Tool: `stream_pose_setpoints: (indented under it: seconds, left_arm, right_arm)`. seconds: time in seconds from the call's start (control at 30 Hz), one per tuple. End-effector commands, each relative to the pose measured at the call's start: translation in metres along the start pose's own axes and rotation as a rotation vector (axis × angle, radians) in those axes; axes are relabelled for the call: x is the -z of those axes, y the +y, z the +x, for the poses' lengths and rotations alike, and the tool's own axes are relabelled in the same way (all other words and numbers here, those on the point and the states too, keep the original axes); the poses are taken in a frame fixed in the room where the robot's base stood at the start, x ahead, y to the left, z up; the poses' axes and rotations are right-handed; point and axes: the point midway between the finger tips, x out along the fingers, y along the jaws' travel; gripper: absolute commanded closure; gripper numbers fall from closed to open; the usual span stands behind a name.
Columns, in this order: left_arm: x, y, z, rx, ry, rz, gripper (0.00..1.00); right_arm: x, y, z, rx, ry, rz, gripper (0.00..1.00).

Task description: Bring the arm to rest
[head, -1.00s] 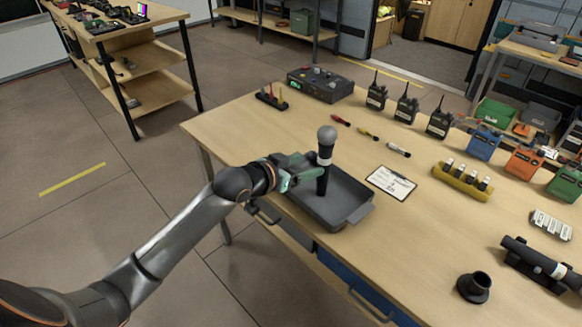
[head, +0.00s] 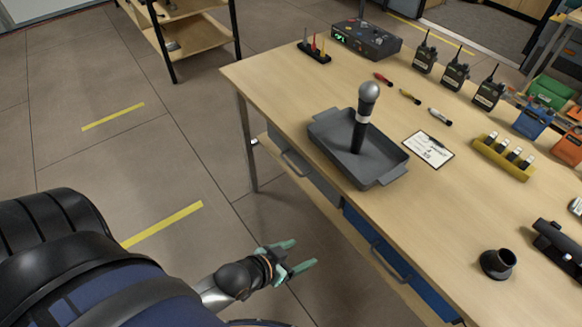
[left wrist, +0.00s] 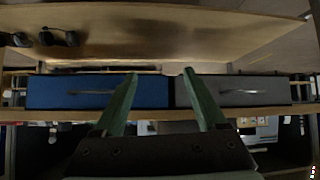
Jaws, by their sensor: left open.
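My left gripper (head: 297,258) is low in the head view, in front of the table and clear of its edge. Its green fingers are apart, with nothing between them; they also show in the left wrist view (left wrist: 160,88), pointing toward the drawers. A microphone (head: 362,118) with a grey ball head and a white band stands upright in the dark grey tray (head: 385,178) on the table. The gripper is well apart from both. My right gripper is in neither view.
The wooden table (head: 290,92) has a blue drawer (head: 375,245) and a grey drawer (left wrist: 233,92) in its front. Radios (head: 456,73), markers, a clipboard (head: 428,149) and a black holder (head: 497,263) are on top. The floor (head: 215,160) left of the table is open.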

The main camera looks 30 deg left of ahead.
Motion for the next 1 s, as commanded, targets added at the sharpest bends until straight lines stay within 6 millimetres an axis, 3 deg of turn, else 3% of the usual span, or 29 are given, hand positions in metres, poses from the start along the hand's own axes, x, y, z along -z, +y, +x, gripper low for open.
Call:
stream_pose_setpoints:
  seconds: [0.03,0.1,0.2,1.0]
  left_arm:
    - [-0.020,0.008,-0.006,0.003,-0.025,-0.007,0.26]
    - [-0.037,0.015,-0.012,0.006,-0.043,-0.005,0.26]
    - [-0.047,0.019,-0.017,0.009,-0.053,-0.002,0.26]
    - [-0.035,0.020,-0.027,0.009,-0.054,-0.001,0.26]
  right_arm:
    - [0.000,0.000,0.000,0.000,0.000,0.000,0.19]
    - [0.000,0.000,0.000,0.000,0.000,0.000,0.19]
    - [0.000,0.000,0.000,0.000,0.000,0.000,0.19]
    - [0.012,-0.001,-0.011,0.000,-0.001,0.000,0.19]
